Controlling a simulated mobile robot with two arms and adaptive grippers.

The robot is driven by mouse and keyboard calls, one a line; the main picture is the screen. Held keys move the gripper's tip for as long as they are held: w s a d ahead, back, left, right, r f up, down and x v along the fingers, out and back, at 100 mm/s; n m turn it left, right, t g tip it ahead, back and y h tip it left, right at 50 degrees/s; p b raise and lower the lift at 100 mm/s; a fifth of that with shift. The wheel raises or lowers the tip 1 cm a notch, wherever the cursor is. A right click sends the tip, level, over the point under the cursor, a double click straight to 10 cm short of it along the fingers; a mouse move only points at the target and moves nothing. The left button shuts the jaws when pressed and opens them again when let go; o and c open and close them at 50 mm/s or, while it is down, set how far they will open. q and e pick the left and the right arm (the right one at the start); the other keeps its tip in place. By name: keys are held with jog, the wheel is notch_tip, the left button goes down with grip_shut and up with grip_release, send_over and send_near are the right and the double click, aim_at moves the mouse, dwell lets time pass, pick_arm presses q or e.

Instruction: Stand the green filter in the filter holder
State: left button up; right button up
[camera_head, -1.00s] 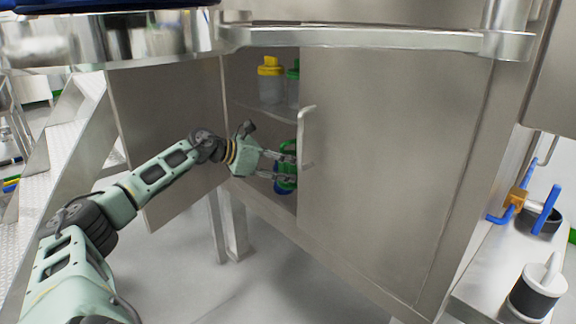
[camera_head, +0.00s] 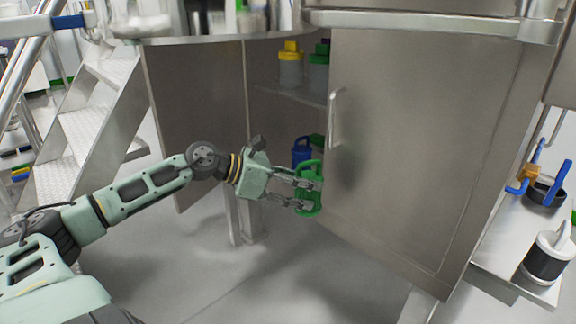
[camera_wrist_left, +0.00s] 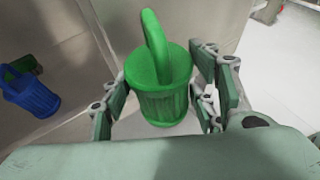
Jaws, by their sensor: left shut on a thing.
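The green filter (camera_head: 309,190), a ribbed cup with a loop handle on top, is in my left gripper (camera_head: 304,194). It is held just outside the open cabinet, in front of the door's lower left edge. In the left wrist view the green filter (camera_wrist_left: 162,88) is upright between the two fingers (camera_wrist_left: 160,102), handle up, with the fingers on either side of its body. No part that I can surely name as the filter holder shows. My right gripper is not in view.
A blue filter (camera_head: 301,151) stands in the cabinet; another green item is behind it. Yellow- and green-lidded jars (camera_head: 291,66) stand on the shelf above. The right cabinet door (camera_head: 410,140) is close by. A side ledge at right holds a black-and-white handled container (camera_head: 547,258) and a dark cup (camera_head: 545,192).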

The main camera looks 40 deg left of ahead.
pick_arm(q)
jog(key=s+d+m+g+h, duration=0.1)
jog(key=s+d+m, duration=0.1)
jog(key=s+d, duration=0.5)
jog(key=s+d+f+m+g+h, duration=0.1)
jog(key=s+d, duration=0.5)
jog(key=d, duration=0.8)
jog(key=shift+s+m+g+h, duration=0.35)
jog(key=shift+m+g+h, duration=0.25)
jog(key=shift+d, duration=0.2)
